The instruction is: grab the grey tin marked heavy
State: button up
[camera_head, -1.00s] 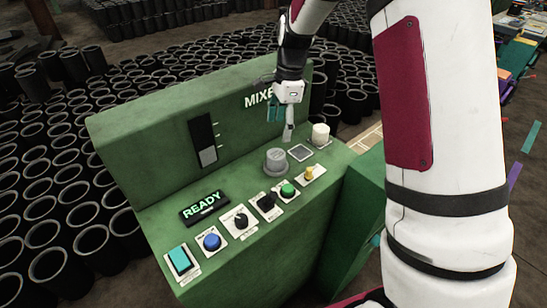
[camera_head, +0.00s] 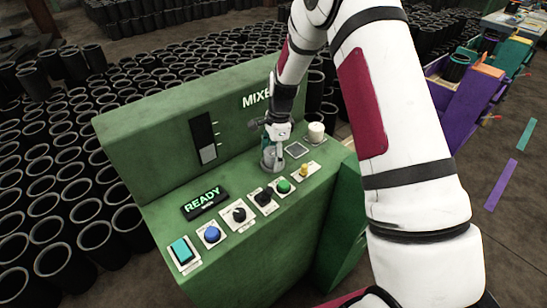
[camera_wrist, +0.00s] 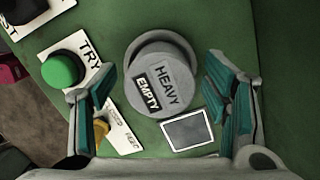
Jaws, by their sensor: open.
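The grey tin (camera_wrist: 150,58) stands on the green panel, seen from above in the wrist view. Its round top bears the word HEAVY and a black label reading EMPTY. A wider grey rim shows at its far side. My gripper (camera_wrist: 160,98) is open, with one teal-padded finger left of the tin and one right of it, a visible gap on each side. In the head view my gripper (camera_head: 272,147) is directly over the tin (camera_head: 268,163) and hides part of it.
A green button (camera_wrist: 62,69) and a yellow knob (camera_wrist: 101,130) are left of the tin. A grey square plate (camera_wrist: 188,132) lies close beside it. A white cylinder (camera_head: 316,131) stands right of my gripper. The MIXER back panel (camera_head: 160,130) rises behind.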

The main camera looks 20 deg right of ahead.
jog(key=shift+c, duration=0.3)
jog(key=c, duration=1.3)
jog(key=shift+c, duration=0.2)
